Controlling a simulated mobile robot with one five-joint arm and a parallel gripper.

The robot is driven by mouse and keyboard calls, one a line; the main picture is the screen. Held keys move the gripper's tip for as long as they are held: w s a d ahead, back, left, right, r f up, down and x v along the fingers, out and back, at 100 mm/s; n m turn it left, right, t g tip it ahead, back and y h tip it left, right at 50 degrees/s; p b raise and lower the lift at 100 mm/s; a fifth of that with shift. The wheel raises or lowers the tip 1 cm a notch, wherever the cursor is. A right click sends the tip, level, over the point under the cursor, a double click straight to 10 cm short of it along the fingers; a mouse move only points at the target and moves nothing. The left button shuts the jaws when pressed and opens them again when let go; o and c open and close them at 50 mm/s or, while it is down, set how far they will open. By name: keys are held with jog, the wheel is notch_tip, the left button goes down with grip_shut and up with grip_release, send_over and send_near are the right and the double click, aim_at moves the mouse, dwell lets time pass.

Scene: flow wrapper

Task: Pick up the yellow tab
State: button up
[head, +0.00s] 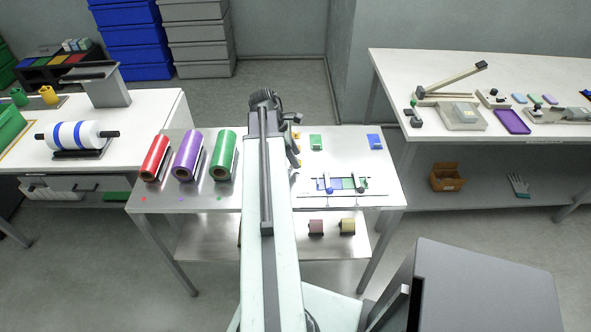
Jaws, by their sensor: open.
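I cannot make out the yellow tab for certain. My arm reaches across the middle table and hides part of its top. My gripper (295,150) is at the far end of the arm, over the table, small and partly hidden by the arm. It is open, and I see nothing held in it. Small yellow-orange patches show beside it, too small to tell whether they are the tab or gripper parts. A green block (316,142) and a blue block (376,141) stand to its right.
Red (155,157), purple (187,154) and green (223,155) rolls stand left of my arm. A rail fixture (343,185) lies to its right. A grey cabinet (485,290) is at the lower right. The table's right end (385,170) is fairly clear.

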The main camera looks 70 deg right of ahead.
jog(key=shift+s+f, duration=0.1)
jog(key=shift+f, duration=0.15)
jog(key=shift+c, duration=0.3)
grip_shut()
